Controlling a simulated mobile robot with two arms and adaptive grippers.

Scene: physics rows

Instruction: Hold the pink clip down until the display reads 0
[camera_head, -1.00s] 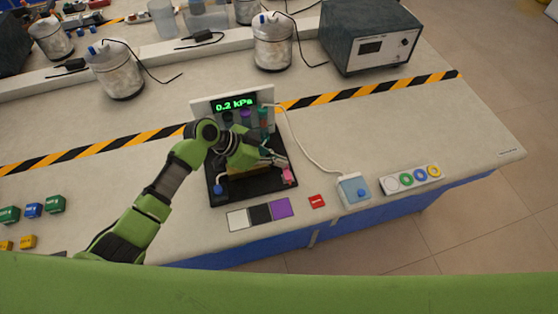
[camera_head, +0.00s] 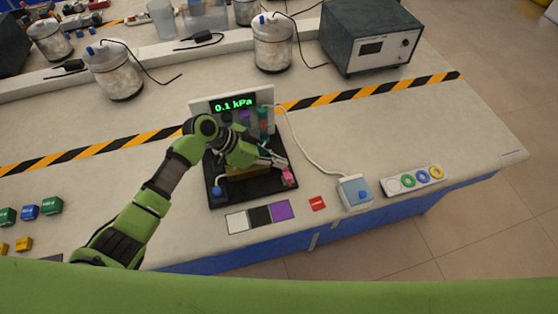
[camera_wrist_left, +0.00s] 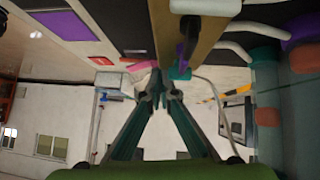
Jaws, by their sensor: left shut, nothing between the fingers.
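The display (camera_head: 235,104) on the upright panel reads 0.1 kPa in green. The pink clip (camera_head: 288,177) is at the right front of the black base (camera_head: 250,190). My left gripper (camera_head: 283,165) is shut and empty, its tips at the pink clip. They appear to touch it, but the exact contact is hard to see. In the left wrist view the closed fingertips (camera_wrist_left: 160,82) are next to a pink piece (camera_wrist_left: 140,66). My left arm hides part of the apparatus. The right gripper is out of view.
A pale tube runs from the panel to a blue-topped box (camera_head: 355,193). A red tag (camera_head: 317,203), a strip of coloured rings (camera_head: 413,180) and white, black and purple squares (camera_head: 260,214) lie near the front edge. A grey instrument (camera_head: 370,38) stands behind.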

